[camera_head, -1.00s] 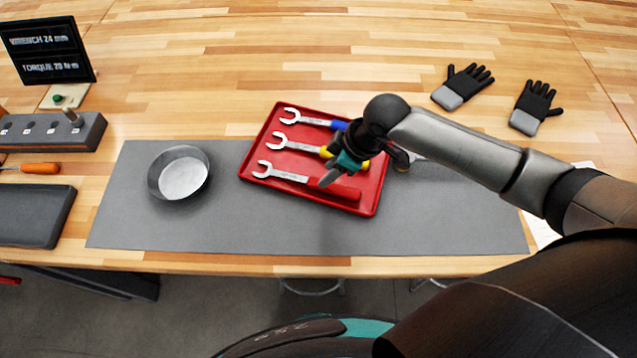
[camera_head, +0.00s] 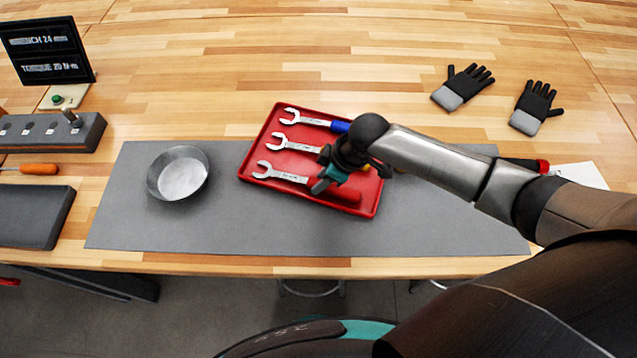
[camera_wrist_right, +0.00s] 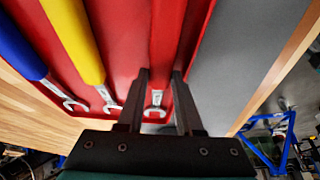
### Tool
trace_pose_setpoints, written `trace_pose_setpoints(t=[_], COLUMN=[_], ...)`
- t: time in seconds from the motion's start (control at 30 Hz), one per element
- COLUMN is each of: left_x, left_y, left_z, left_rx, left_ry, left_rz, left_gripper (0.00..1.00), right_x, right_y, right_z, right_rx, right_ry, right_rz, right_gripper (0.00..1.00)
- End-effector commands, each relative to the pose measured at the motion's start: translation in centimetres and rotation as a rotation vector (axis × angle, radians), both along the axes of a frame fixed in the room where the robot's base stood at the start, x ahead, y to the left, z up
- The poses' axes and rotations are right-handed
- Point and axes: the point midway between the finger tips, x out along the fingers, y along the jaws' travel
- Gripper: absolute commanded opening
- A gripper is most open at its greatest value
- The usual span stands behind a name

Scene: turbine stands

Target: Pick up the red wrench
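The red wrench (camera_head: 342,193) lies nearest the front in the red tray (camera_head: 376,183), its steel open jaw to the left and its red handle to the right. My right gripper (camera_head: 318,186) is low over the tray at this wrench, hiding part of it. In the right wrist view the gripper (camera_wrist_right: 160,75) is open, with one finger on each side of the red wrench (camera_wrist_right: 166,35). I cannot tell if the fingers touch it. My left gripper is not in view.
A yellow-handled wrench (camera_head: 292,143) and a blue-handled wrench (camera_head: 305,118) lie behind in the same tray. A round metal bowl (camera_head: 180,175) stands on the grey mat (camera_head: 235,225), whose front is clear. Black-and-grey gloves (camera_head: 461,86) lie at the back right.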

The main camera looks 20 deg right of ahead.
Motion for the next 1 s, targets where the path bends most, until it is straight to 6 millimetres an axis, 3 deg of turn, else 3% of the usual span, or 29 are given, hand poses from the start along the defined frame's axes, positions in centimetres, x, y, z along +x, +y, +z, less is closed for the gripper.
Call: trace_pose_setpoints(t=[0.23,1.0], left_x=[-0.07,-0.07], left_y=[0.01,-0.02], left_z=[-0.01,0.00], left_rx=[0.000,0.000], left_ry=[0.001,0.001], left_rz=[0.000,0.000], left_gripper=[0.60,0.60], right_x=[-0.01,-0.01], right_y=[-0.02,-0.03], right_z=[0.01,0.03], right_rx=[0.000,0.000], right_ry=[0.000,0.000], right_rz=[0.000,0.000], right_gripper=[0.00,0.00])
